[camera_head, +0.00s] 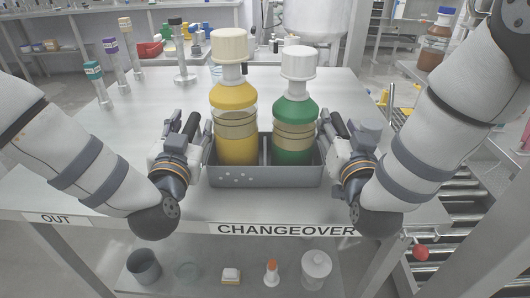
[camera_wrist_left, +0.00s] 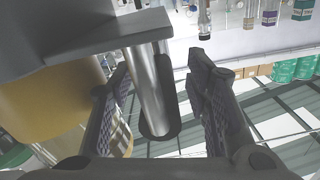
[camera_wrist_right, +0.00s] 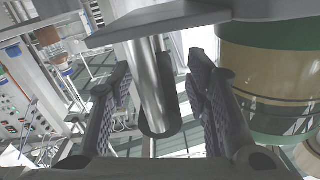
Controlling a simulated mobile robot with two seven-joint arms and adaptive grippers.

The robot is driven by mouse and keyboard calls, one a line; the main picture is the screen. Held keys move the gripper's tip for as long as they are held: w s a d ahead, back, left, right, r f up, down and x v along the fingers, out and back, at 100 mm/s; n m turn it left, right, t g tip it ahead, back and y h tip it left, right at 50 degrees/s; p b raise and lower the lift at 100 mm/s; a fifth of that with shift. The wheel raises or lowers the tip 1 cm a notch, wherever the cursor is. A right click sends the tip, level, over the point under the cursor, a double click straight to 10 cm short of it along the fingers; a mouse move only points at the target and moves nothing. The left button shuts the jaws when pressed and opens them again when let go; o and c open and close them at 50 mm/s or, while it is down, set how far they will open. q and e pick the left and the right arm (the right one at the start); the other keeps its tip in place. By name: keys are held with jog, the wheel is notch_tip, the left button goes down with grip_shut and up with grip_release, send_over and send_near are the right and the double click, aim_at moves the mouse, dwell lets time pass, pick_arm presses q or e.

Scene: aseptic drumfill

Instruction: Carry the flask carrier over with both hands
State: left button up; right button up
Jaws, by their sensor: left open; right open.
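The flask carrier (camera_head: 265,177) is a grey open tray near the front of the bench. It holds a yellow flask (camera_head: 236,118) on the left and a green flask (camera_head: 294,124) on the right, both upright with white caps. My left gripper (camera_head: 190,128) is at the carrier's left end, and my right gripper (camera_head: 337,126) is at its right end. In the left wrist view the open fingers (camera_wrist_left: 165,105) stand either side of a metal bar handle (camera_wrist_left: 150,90). In the right wrist view the open fingers (camera_wrist_right: 165,105) likewise straddle a bar handle (camera_wrist_right: 152,90).
The bench (camera_head: 150,125) has free room at left and behind. Several capped tubes (camera_head: 117,58) on stands are at the back left. The front edge carries a CHANGEOVER label (camera_head: 285,230) and an OUT label (camera_head: 55,218). A roller conveyor (camera_head: 450,250) lies right.

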pick_arm(q)
grip_shut()
pick_arm(e)
grip_shut()
